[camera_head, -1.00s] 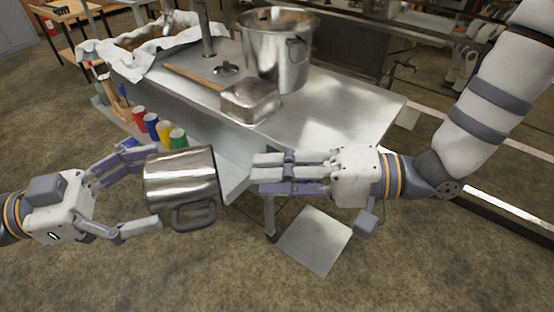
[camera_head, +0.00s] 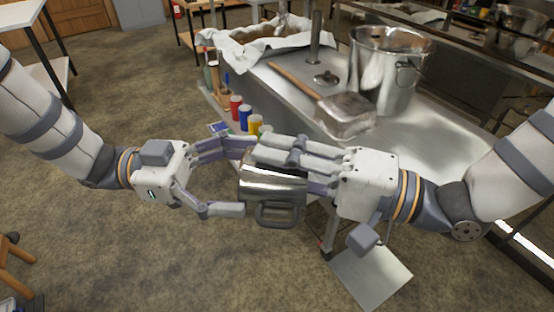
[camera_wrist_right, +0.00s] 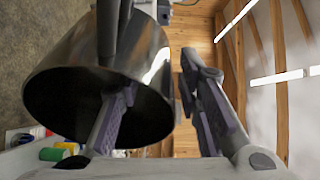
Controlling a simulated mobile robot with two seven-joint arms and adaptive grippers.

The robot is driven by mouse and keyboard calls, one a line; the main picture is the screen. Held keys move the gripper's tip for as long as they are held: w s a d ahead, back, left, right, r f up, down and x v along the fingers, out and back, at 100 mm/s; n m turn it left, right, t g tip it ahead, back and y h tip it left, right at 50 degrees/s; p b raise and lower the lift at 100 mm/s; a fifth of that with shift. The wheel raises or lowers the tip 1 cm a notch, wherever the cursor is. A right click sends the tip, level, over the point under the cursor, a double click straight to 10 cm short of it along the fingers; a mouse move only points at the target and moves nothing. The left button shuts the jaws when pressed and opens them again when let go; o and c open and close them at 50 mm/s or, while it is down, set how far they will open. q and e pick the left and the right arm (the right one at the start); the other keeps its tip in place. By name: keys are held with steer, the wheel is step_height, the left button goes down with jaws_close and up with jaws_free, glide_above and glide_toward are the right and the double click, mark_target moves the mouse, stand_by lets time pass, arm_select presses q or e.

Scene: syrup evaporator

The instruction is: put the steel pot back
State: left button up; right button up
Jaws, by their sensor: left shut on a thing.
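The steel pot (camera_head: 272,188), a shiny cylinder with a side handle, is held in the air in front of the bench in the head view. My left gripper (camera_head: 238,180) is shut on it from the left, one finger at its far side and one near the handle. My right gripper (camera_head: 282,165) overlaps the pot from the right. In the right wrist view the pot (camera_wrist_right: 150,62) shows its dark open mouth. One finger of my right gripper (camera_wrist_right: 165,105) reaches into the mouth; the other is outside the wall, with a gap. The pot's far side is hidden.
A steel bench (camera_head: 440,140) stands behind the pot. It carries a large steel bucket (camera_head: 385,75), a wooden-handled scoop (camera_head: 345,115), a lid (camera_head: 326,78) and a cloth-lined box (camera_head: 262,45). Coloured bottles (camera_head: 245,117) line its left side.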

steer(key=shift+a, duration=0.2)
steer(key=shift+f, duration=0.1)
jaws_close()
arm_select(q)
steer(key=o, duration=1.3)
steer(key=shift+r, duration=0.1)
steer(key=shift+c, duration=0.2)
steer(key=shift+o, duration=1)
